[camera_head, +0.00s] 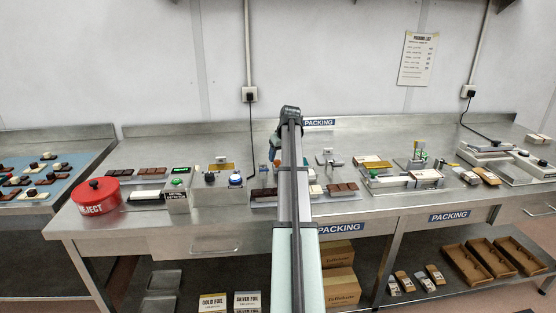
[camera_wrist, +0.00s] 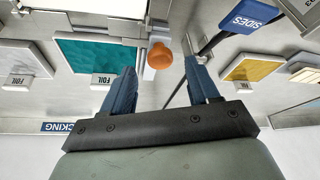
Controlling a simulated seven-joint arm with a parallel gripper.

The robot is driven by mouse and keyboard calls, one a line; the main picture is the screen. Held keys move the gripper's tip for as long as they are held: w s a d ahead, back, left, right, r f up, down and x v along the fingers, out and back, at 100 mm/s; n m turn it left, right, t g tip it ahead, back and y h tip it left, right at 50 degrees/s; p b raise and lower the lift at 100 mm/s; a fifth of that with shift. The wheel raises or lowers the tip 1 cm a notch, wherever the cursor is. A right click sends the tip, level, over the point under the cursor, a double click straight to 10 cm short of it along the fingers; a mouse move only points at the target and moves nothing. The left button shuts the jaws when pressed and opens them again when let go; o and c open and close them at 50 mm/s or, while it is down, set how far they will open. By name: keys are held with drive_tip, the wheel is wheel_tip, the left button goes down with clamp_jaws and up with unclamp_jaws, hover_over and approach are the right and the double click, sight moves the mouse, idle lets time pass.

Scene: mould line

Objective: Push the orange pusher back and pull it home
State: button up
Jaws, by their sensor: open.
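The orange pusher's round knob (camera_wrist: 160,55) shows in the wrist view, on a pale mount beside the teal foil pad. My gripper (camera_wrist: 159,68) is open. Its two blue fingers stand apart, one on each side of the knob in the picture, with the knob near the level of the fingertips. I cannot tell whether either finger touches it. Nothing is held. In the head view my arm crosses the middle of the bench and hides most of the pusher and gripper; a small orange patch (camera_head: 277,164) shows just left of the arm.
The teal foil pad (camera_wrist: 98,53) and yellow pad (camera_wrist: 258,67) flank the knob. A blue SIDES sign (camera_wrist: 249,14) is close to the right finger. On the bench (camera_head: 230,218) are a red reject bin (camera_head: 96,196), a box with a blue button (camera_head: 235,180) and chocolate bars (camera_head: 342,188).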

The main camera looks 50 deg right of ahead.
drive_tip(key=shift+x, duration=1.4)
drive_tip(key=shift+c, duration=0.2)
clamp_jaws()
